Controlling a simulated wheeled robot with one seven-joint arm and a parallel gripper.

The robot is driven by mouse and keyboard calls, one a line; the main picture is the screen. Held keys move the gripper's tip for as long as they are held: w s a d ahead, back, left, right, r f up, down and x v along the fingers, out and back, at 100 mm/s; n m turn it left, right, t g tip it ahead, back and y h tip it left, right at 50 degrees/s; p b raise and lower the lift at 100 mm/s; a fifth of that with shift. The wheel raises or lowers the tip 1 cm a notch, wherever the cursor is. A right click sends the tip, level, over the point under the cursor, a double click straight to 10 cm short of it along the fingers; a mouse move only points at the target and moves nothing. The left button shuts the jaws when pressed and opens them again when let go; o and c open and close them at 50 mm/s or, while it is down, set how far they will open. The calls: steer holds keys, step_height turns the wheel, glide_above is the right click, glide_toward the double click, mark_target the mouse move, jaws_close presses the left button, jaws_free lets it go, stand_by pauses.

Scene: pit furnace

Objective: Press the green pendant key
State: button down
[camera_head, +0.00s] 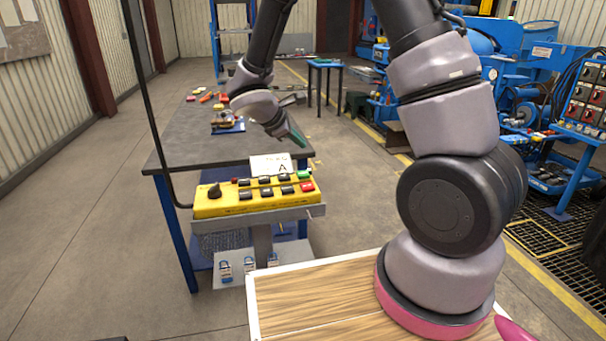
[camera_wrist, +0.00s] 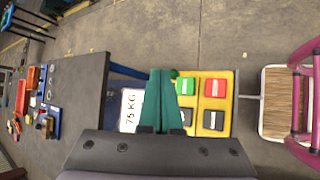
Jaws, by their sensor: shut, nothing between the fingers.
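The yellow pendant (camera_head: 230,204) rests on a grey stand in front of the dark table. It carries a black knob, several black keys, a green key (camera_head: 304,174) and a red key (camera_head: 307,187) at its right end. In the wrist view the green key (camera_wrist: 187,86) sits beside the red key (camera_wrist: 215,88), just right of my fingers. My gripper (camera_head: 301,140) is shut and empty, above the pendant's right end. Its green fingers (camera_wrist: 161,75) cover part of the pendant's edge in the wrist view. The gap between fingertips and green key cannot be told exactly.
A white card (camera_head: 268,164) reading 75 KG in the wrist view stands behind the pendant. A black cable (camera_head: 150,110) runs down to the pendant's left end. The dark table (camera_head: 185,140) holds several small coloured items. Open floor lies to the left.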

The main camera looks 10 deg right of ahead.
mark_target(299, 174)
steer(key=shift+f, duration=3.3)
steer(key=shift+f, duration=0.4)
steer(key=shift+f, duration=0.45)
steer(key=shift+r, duration=0.85)
steer(key=shift+r, duration=2.55)
